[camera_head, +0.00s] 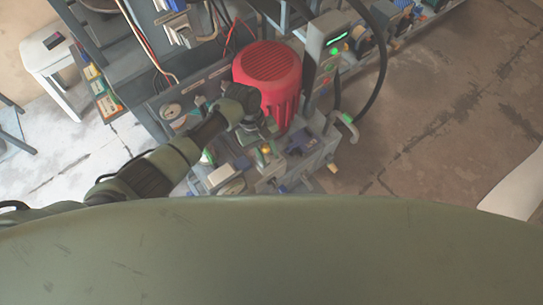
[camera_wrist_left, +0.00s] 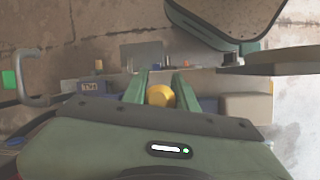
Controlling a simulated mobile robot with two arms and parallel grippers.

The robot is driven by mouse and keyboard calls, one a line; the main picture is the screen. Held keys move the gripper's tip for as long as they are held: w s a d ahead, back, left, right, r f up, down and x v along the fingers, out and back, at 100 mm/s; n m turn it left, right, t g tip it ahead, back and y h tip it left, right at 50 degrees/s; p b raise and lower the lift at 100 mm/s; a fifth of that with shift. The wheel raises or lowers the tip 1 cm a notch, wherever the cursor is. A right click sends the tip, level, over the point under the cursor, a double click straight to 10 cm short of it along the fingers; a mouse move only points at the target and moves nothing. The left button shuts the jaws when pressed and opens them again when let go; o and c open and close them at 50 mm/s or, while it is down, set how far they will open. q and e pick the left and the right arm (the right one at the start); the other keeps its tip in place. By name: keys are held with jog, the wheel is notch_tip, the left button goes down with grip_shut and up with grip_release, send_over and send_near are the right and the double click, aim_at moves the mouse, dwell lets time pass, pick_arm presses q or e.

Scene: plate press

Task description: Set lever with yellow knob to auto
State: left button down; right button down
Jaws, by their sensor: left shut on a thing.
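The yellow knob (camera_head: 265,150) of the lever shows on the front part of the machine, just below the red motor. It also shows in the left wrist view as a round yellow ball (camera_wrist_left: 161,96). My left gripper (camera_head: 262,148) reaches in from the left over the machine's front. In the left wrist view its two green fingers (camera_wrist_left: 162,88) stand on either side of the knob, shut on it. The lever's shaft is hidden below the knob, and I cannot read its setting. My right gripper is not in view.
The red motor (camera_head: 268,78) stands right behind the left gripper. A grey control box (camera_head: 327,50) with a green display rises to its right. A bent grey handle (camera_head: 346,127) juts out at the machine's right side. The concrete floor (camera_head: 440,110) to the right is mostly clear.

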pick_arm(q)
jog(key=shift+w+a+r+g, duration=0.2)
jog(key=shift+w+a+g, duration=0.1)
jog(key=shift+w, duration=0.1)
jog(key=shift+w+a+r+p, duration=0.1)
jog(key=shift+w+a+p, duration=0.2)
jog(key=shift+w, duration=0.2)
jog(key=c, duration=1.1)
grip_release()
jog(key=v, duration=0.7)
jog(key=shift+a+r+p, duration=0.25)
jog(key=shift+r+p, duration=0.1)
jog(key=shift+p, duration=0.05)
